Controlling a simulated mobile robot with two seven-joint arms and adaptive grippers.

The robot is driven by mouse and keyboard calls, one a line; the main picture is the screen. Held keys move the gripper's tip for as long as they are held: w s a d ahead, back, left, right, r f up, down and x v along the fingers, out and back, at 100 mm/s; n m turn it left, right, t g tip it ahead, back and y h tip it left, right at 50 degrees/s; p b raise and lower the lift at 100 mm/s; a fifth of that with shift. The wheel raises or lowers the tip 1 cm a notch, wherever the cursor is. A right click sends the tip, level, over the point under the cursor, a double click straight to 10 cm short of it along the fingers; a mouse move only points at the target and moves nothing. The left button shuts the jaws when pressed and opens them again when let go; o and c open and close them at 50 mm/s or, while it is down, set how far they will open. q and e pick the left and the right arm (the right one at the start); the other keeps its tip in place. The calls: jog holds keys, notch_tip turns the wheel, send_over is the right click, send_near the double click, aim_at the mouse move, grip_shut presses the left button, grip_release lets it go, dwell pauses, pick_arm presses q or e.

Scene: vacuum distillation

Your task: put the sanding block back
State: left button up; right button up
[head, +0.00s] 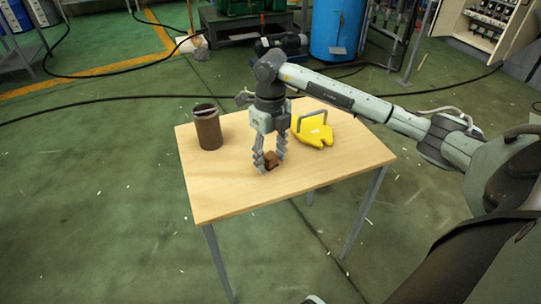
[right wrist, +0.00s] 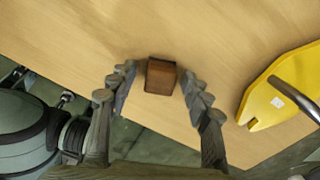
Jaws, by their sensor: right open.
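The sanding block is a small brown block (head: 271,160) on the wooden table (head: 230,194), near its front middle. My right gripper (head: 270,164) points down over it, with its fingers on either side of the block. In the right wrist view the block (right wrist: 160,76) sits between the fingertips of the open gripper (right wrist: 155,85), with a gap showing on each side. The block appears to rest on the table. My left gripper is not in view.
A brown cylindrical container (head: 208,128) stands at the table's left back. A yellow object with a grey handle (head: 314,133) lies right of the gripper; it also shows in the right wrist view (right wrist: 272,97). The table's front left is clear.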

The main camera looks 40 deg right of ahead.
aim_at(271, 155)
notch_tip(271, 155, up, 12)
jog(key=shift+b, duration=0.3)
jog(key=shift+d, duration=0.1)
